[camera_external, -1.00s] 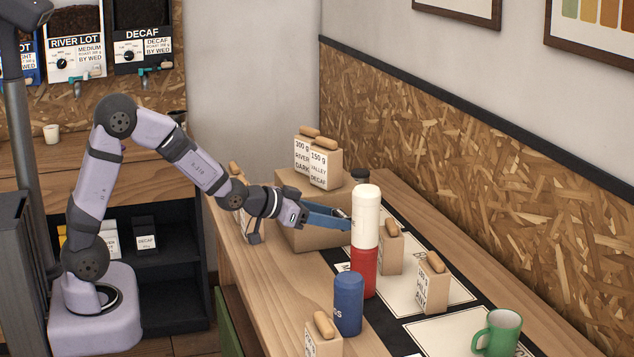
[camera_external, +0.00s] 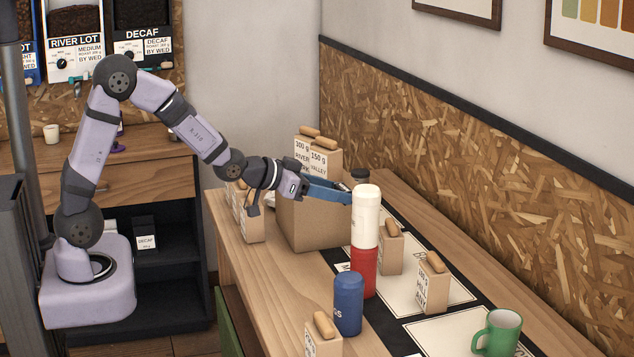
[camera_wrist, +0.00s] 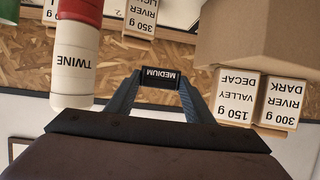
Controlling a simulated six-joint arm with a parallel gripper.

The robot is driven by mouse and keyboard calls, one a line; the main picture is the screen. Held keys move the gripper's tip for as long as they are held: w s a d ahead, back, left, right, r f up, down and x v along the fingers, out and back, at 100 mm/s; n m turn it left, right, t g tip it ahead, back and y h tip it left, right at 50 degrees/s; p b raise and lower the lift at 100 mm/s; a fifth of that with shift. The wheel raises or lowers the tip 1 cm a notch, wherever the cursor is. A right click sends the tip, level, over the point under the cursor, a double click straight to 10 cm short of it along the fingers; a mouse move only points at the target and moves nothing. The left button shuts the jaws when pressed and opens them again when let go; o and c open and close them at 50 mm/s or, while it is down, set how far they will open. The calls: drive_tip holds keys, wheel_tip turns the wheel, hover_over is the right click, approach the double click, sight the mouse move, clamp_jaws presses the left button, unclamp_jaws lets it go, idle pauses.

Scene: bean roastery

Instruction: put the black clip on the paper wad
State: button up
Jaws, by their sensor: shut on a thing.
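My gripper (camera_wrist: 159,82) is shut on a small black piece (camera_wrist: 160,78) lettered MEDIUM, which I take to be the black clip; it sits between the fingertips in the wrist view. In the external view my gripper (camera_external: 345,194) is raised over the table, its blue fingers reaching right toward the white top of a tall cylinder. The held piece cannot be made out there, as the cylinder is in front of the fingertips. I cannot make out the paper wad for certain; a small white patch (camera_external: 264,197) shows behind my wrist, beside the bags.
The white-and-red twine cylinder (camera_external: 365,220) stands close to the fingertips; it also shows in the wrist view (camera_wrist: 74,62). A cardboard box (camera_external: 312,222) carries two labelled bags. Nearby stand a blue can (camera_external: 348,303), small bags and a green mug (camera_external: 500,333).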

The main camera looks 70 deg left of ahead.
sight(337, 264)
drive_tip(key=shift+m+h, duration=0.5)
drive_tip(key=shift+h, duration=0.1)
drive_tip(key=shift+d+f+b, duration=0.3)
drive_tip(key=shift+d+f, duration=0.35)
drive_tip(key=shift+f, duration=1.45)
drive_tip(key=shift+d+f+b, duration=0.25)
drive_tip(key=shift+d+f, duration=0.4)
drive_tip(key=shift+f, duration=1.45)
drive_tip(key=shift+d+f+b, duration=0.3)
drive_tip(key=shift+d+f, duration=0.35)
drive_tip(key=shift+f, duration=1.45)
drive_tip(key=shift+f, duration=2.05)
drive_tip(key=shift+f, duration=0.15)
drive_tip(key=shift+f, duration=0.1)
drive_tip(key=o, duration=1)
drive_tip(key=shift+r, duration=0.25)
